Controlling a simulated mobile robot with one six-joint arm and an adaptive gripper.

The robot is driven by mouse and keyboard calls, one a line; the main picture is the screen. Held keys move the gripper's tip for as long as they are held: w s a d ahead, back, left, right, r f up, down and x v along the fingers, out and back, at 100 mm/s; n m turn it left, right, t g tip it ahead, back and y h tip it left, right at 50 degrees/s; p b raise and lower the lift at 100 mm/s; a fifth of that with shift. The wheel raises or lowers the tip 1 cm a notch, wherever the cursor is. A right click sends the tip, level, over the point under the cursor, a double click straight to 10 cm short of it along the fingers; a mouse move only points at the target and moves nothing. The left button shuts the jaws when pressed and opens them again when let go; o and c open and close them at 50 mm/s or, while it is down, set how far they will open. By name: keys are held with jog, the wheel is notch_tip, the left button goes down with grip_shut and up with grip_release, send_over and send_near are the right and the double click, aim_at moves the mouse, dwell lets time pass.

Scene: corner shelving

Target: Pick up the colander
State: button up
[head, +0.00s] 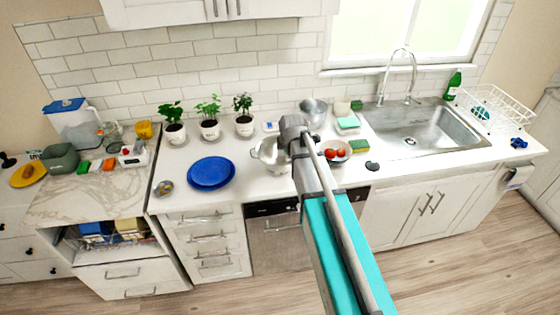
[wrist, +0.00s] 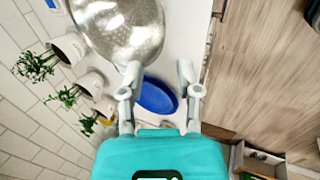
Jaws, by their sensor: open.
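The colander (head: 268,155) is a silvery, perforated metal bowl on the white counter, left of my arm's end and partly hidden by it in the head view. It also shows large in the wrist view (wrist: 118,28), at the top left and cut off by the picture's edge. My gripper (wrist: 159,76) is open and empty, its two grey fingers spread apart. The colander lies beyond and to the left of the fingers, not between them. In the head view the fingers are hidden behind my arm. I cannot tell how close the left finger is to the colander.
A blue plate (head: 211,173) lies left of the colander. A bowl with red tomatoes (head: 336,152) stands right of my arm, a metal bowl (head: 314,110) behind. Several potted plants (head: 209,128) line the wall. The sink (head: 420,130) is at the right.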

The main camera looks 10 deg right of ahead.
aim_at(284, 166)
jog(key=shift+f, duration=0.1)
jog(key=b+x, duration=0.8)
jog(key=shift+f, duration=0.25)
jog(key=shift+w, duration=0.1)
dwell(0.6)
jog(key=shift+b+x, duration=2.35)
jog(key=shift+x, duration=0.25)
jog(key=shift+d, duration=0.1)
grip_shut()
jog(key=shift+r, duration=0.1)
